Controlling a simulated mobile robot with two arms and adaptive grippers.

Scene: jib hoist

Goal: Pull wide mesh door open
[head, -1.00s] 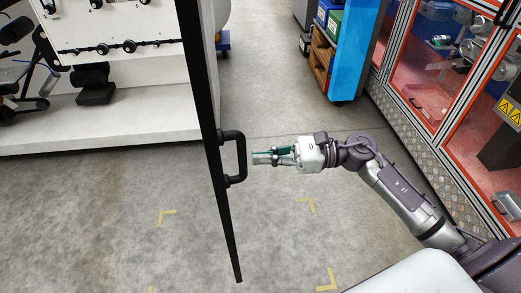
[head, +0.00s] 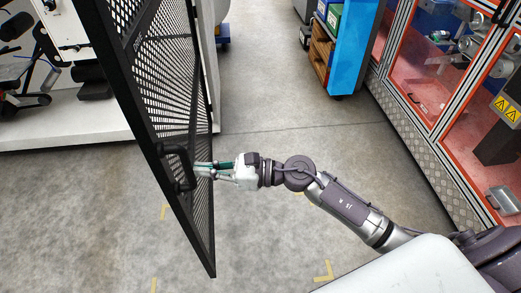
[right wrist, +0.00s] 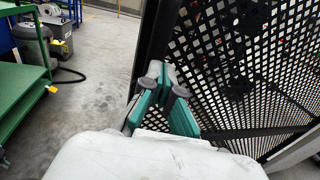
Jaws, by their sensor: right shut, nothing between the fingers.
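The wide mesh door (head: 150,62) has a black frame and perforated panel. In the head view it stands at a slant, left of centre, with its mesh face showing. Its black bar handle (head: 178,167) is on the near upright of the frame. My right gripper (head: 200,168) is shut and empty, just right of the handle and close to the mesh. I cannot tell whether it touches. My left gripper is not in view.
Grey floor with yellow corner marks (head: 323,271) lies open right of the door. An orange-framed glazed enclosure (head: 425,85) stands at the right. A blue cabinet (head: 353,45) is at the back. A green bench (right wrist: 22,95) shows in the right wrist view.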

